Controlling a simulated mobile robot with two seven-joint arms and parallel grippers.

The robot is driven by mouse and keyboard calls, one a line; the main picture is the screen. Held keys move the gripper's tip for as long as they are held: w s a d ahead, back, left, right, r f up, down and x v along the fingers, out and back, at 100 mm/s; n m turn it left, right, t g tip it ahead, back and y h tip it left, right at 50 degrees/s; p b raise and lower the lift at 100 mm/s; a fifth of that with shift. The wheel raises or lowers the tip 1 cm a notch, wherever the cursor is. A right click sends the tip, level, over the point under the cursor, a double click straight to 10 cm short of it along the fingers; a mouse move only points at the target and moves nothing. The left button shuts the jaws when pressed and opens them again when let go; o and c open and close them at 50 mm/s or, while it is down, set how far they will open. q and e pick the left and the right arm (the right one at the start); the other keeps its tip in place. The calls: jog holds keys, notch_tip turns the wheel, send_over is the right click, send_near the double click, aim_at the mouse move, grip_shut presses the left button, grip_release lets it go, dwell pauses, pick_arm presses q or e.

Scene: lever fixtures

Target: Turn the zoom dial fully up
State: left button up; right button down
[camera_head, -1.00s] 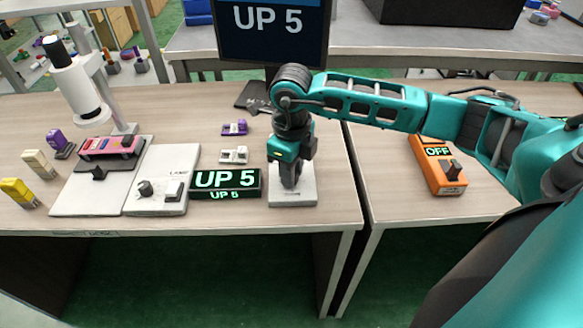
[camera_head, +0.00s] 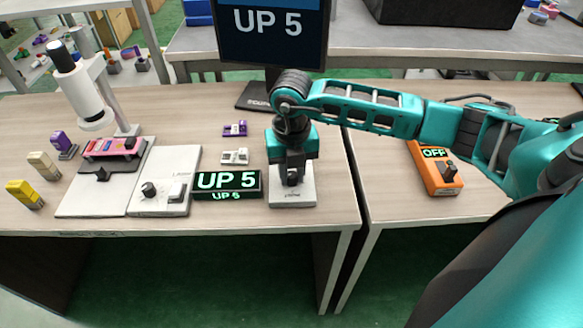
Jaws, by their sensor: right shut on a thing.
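The zoom dial's white base plate (camera_head: 292,200) lies near the front edge of the left table. My right gripper (camera_head: 292,178) points down over the base and is shut on the zoom dial, which it mostly hides. My left gripper is out of view.
A white microscope (camera_head: 88,95) stands at the left, with a lamp control box (camera_head: 150,203) beside it. An orange box (camera_head: 436,172) reading OFF sits on the right table, past a gap between tables.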

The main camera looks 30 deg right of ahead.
aim_at(292, 174)
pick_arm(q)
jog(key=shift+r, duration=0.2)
pick_arm(e)
jog(key=shift+m, duration=0.6)
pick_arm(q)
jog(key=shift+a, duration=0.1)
pick_arm(e)
jog(key=shift+m, duration=0.3)
jog(key=c, duration=0.9)
grip_release()
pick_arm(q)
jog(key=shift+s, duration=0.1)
pick_arm(e)
jog(key=shift+r, duration=0.1)
pick_arm(q)
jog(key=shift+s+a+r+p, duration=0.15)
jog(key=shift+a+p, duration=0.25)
jog(key=shift+p, duration=0.4)
pick_arm(e)
notch_tip(292, 174, up, 13)
jog(key=shift+f, duration=0.15)
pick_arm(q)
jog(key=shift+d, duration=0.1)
